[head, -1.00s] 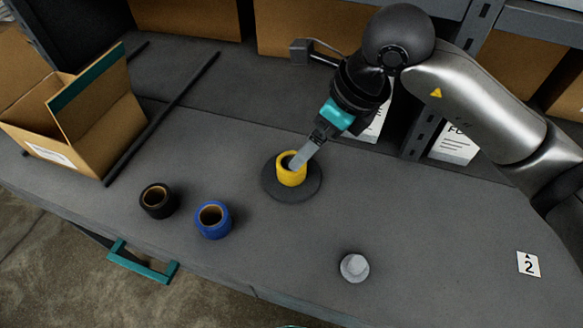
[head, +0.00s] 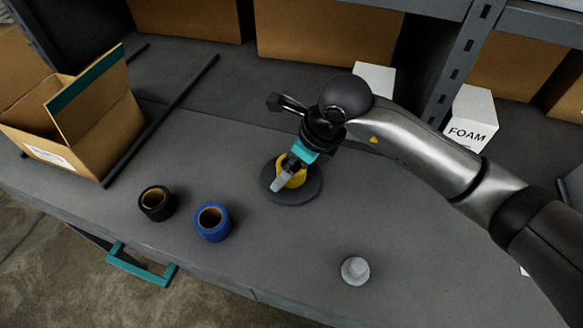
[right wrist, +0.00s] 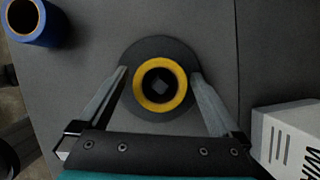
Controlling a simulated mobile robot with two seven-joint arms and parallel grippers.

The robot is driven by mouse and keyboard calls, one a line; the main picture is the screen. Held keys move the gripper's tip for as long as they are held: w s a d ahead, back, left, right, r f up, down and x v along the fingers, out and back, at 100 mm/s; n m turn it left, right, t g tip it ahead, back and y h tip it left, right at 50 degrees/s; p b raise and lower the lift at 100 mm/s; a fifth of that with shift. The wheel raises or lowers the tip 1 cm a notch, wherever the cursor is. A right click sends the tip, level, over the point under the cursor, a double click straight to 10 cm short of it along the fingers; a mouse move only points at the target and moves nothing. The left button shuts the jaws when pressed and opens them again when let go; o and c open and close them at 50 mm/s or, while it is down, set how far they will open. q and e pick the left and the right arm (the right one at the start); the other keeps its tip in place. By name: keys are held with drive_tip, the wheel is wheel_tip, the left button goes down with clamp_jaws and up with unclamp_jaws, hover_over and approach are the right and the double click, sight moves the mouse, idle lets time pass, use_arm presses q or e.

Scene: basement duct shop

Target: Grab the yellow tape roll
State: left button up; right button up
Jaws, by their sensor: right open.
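The yellow tape roll (head: 293,172) stands on a round dark disc (head: 283,197) on the grey table. In the right wrist view the yellow tape roll (right wrist: 143,82) shows its ring and dark core from above. My right gripper (head: 286,178) is over the roll and partly hides it in the head view. In the right wrist view the open right gripper (right wrist: 160,76) has one finger on each side of the roll, with gaps showing between fingers and roll. My left gripper is not in view.
A blue tape roll (head: 213,222) and a black tape roll (head: 157,203) stand left of the disc. A grey knob-like piece (head: 355,270) lies to the right front. An open cardboard box (head: 110,125) and a dark rod (head: 165,115) are at left. White boxes (head: 471,118) stand at the back.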

drive_tip(key=c, duration=1.4)
